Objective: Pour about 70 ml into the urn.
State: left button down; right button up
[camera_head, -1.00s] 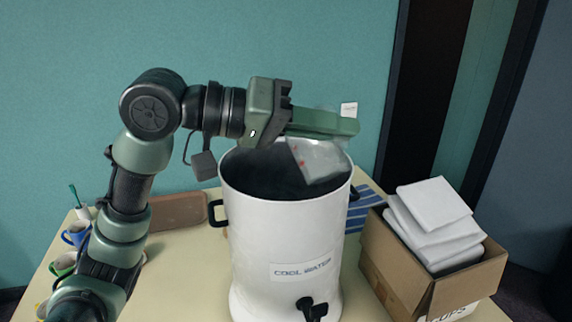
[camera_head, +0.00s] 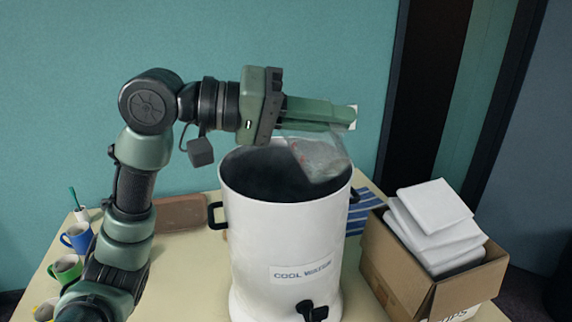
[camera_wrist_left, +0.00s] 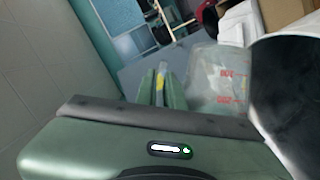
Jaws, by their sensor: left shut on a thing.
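The urn (camera_head: 290,230) is a tall white open-topped container labelled "COOL WATER", with black side handles and a black tap low on its front. It stands upright on the table. My left gripper (camera_head: 335,116) is above the urn's mouth, shut on a clear jug (camera_head: 320,158) with red markings. The jug is tilted and hangs over the right part of the opening. In the left wrist view the jug (camera_wrist_left: 217,82) shows red graduation marks beside the fingers, close to the urn's white rim. Whether liquid is flowing or how much is in the jug cannot be told. My right gripper is not in view.
A cardboard box (camera_head: 398,279) with white folded packs (camera_head: 436,208) stands right of the urn. A blue striped cloth (camera_head: 365,211) lies behind it. Mugs (camera_head: 77,237) line the table's left edge; a brown board (camera_head: 180,213) lies at the back left.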

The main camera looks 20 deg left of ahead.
pick_arm(q)
jog(key=shift+w+a+n+b, duration=0.2)
jog(key=shift+a+n+b, duration=0.1)
jog(key=shift+n, duration=0.1)
dwell(0.3)
jog(key=shift+w+a+n+h+b, duration=0.4)
jog(key=shift+n+h+b, duration=0.1)
jog(key=shift+n, duration=0.1)
dwell(1.2)
